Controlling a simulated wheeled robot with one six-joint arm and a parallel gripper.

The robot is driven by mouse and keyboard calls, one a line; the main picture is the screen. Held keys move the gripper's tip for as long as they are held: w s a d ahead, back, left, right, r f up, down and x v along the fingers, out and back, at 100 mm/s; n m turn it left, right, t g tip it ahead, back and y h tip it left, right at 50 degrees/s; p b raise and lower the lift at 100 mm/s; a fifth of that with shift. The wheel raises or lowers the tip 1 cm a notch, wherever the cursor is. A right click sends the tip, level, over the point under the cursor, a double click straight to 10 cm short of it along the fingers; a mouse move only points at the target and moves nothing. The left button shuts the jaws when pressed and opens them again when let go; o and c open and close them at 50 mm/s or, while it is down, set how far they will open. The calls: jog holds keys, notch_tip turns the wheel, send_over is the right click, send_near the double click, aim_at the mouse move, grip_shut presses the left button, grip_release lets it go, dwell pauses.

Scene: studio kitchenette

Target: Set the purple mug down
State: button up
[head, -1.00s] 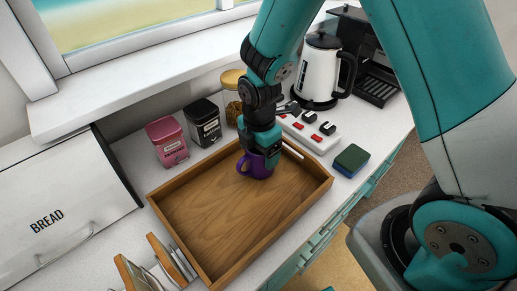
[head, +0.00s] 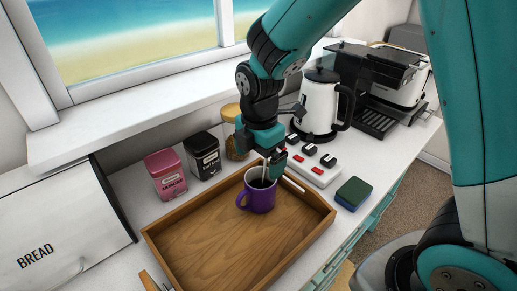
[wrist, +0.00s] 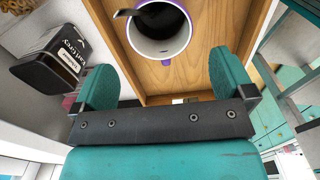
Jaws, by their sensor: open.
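The purple mug (head: 260,199) stands upright in the wooden tray (head: 205,260), near its back right corner. In the wrist view the mug (wrist: 187,50) shows from above, with a white inside, dark contents and a spoon (wrist: 137,13) leaning out over its rim. My gripper (head: 272,160) is just above and behind the mug in the head view. In the wrist view my gripper (wrist: 165,85) has its two teal fingers wide apart, with nothing between them. The mug is beyond the fingertips, clear of them.
A pink tin (head: 165,174), a black tin (head: 203,155) and a gold-lidded jar (head: 235,145) stand behind the tray. A power strip (head: 315,165), a kettle (head: 318,105) and a sponge (head: 353,192) are to its right. The tray's left part is clear.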

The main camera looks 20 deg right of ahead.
jog(key=s+a+r+m+y, duration=0.2)
jog(key=s+r+m, duration=0.4)
jog(key=s, duration=0.3)
jog(key=s+a+r+m+y, duration=0.2)
jog(key=s+r+m, duration=0.3)
jog(key=s+m, duration=0.3)
jog(key=shift+s+r+m, duration=0.35)
jog(key=shift+s+m, duration=0.05)
jog(key=shift+s, duration=0.3)
